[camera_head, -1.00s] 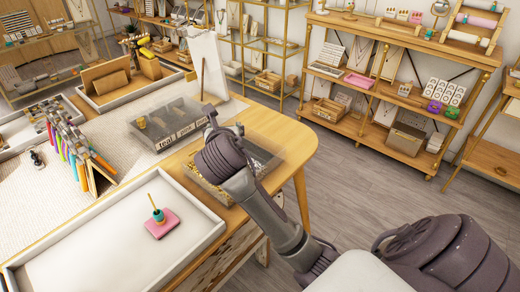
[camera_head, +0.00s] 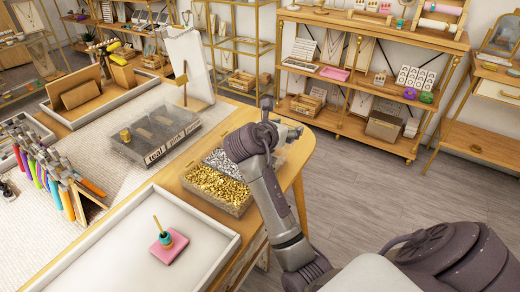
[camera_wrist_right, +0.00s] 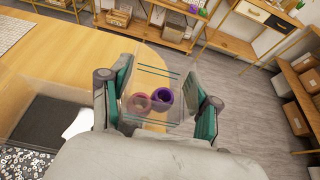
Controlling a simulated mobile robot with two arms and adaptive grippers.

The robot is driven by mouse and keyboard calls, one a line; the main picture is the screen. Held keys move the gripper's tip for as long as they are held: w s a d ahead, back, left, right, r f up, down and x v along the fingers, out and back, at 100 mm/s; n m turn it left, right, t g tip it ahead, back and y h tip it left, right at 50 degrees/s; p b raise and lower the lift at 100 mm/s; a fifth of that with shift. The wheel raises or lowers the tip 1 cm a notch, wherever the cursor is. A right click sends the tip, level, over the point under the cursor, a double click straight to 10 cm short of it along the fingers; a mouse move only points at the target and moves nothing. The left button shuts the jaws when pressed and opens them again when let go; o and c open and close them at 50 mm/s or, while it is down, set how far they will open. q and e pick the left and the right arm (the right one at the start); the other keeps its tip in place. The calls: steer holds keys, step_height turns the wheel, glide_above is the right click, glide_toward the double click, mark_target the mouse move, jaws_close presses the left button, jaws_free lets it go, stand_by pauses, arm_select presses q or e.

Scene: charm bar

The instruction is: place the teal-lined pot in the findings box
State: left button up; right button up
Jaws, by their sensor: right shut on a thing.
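My right gripper (camera_head: 290,133) is past the far right end of the findings box, above the table's corner. In the right wrist view its two fingers (camera_wrist_right: 160,100) are shut on a clear pot with thin teal lines (camera_wrist_right: 158,71). A reddish and a purple round piece show through the clear walls; I cannot tell how they sit in it. The findings box (camera_head: 222,206) stands at the table's right edge, with gold bits in front and silver bits behind. In the wrist view a dark compartment (camera_wrist_right: 50,122) lies left of the gripper. My left gripper is out of view.
A grey box with labelled slots (camera_head: 158,157) stands left of the findings box. A white tray (camera_head: 200,212) in front holds a pink block (camera_head: 168,248) with a small teal piece and stick. Floor beyond the table is clear; shelves (camera_head: 370,35) stand behind.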

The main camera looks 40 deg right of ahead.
steer(key=w+a+f, duration=0.4)
steer(key=w, duration=0.1)
steer(key=shift+w+a+b, duration=0.15)
steer(key=shift+a+b, duration=0.2)
step_height(320, 180, down, 4)
steer(key=shift+f, duration=0.1)
steer(key=o, duration=1.2)
steer(key=shift+f, duration=0.15)
